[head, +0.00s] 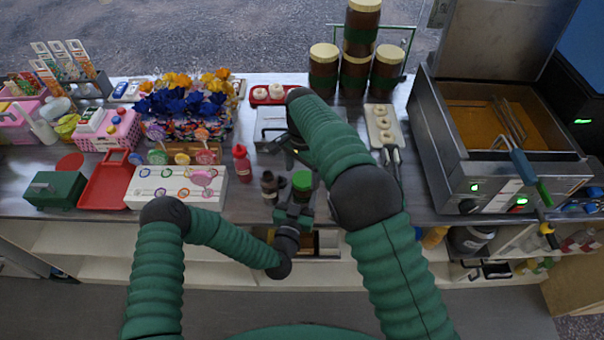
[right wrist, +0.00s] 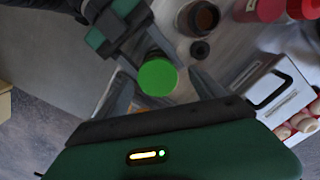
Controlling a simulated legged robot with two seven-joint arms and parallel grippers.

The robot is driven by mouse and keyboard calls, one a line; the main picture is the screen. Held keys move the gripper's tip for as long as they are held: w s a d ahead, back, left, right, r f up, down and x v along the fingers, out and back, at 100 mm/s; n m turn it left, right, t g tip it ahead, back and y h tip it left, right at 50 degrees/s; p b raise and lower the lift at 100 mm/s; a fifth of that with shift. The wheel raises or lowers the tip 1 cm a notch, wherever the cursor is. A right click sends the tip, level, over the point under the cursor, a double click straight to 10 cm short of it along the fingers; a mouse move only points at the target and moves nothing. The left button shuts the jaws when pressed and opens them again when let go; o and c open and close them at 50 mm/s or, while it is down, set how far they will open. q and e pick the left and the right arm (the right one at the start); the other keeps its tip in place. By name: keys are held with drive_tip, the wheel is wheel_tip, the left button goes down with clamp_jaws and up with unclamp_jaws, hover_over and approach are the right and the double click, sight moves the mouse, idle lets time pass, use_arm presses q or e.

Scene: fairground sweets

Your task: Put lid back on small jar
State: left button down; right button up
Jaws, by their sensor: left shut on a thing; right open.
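A small jar with a bright green lid (head: 302,180) stands upright at the counter's front middle. My left gripper (head: 293,208) is shut on it from the front side. In the right wrist view the round green lid (right wrist: 158,77) faces the camera, and my left gripper (right wrist: 118,28) reaches in from the upper left. My right gripper (right wrist: 163,78) is open, its two fingers spread to either side of the green lid; I cannot tell whether they touch it. How the lid sits on the jar is hidden from above.
A dark brown container (head: 269,184) stands close left of the jar; the right wrist view shows it open-topped (right wrist: 202,17), a small black round piece (right wrist: 200,50) beside it. A red bottle (head: 242,163) and white lollipop stand (head: 142,200) are further left. A fryer (head: 490,185) is right.

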wheel_tip(320, 180, up, 3)
drive_tip(key=shift+r, duration=0.2)
drive_tip(key=shift+c, duration=0.5)
drive_tip(key=n, duration=0.3)
drive_tip(key=shift+r+n, duration=0.25)
drive_tip(key=shift+n, duration=0.05)
drive_tip(key=n, duration=0.3)
drive_tip(key=r+n, duration=0.1)
drive_tip(key=n, duration=0.1)
drive_tip(key=shift+s+r+n, duration=0.1)
drive_tip(key=shift+n, duration=0.3)
drive_tip(key=n, duration=0.3)
drive_tip(key=shift+r, duration=0.3)
drive_tip(key=n, duration=0.2)
drive_tip(key=r+n, duration=0.1)
drive_tip(key=n, duration=0.2)
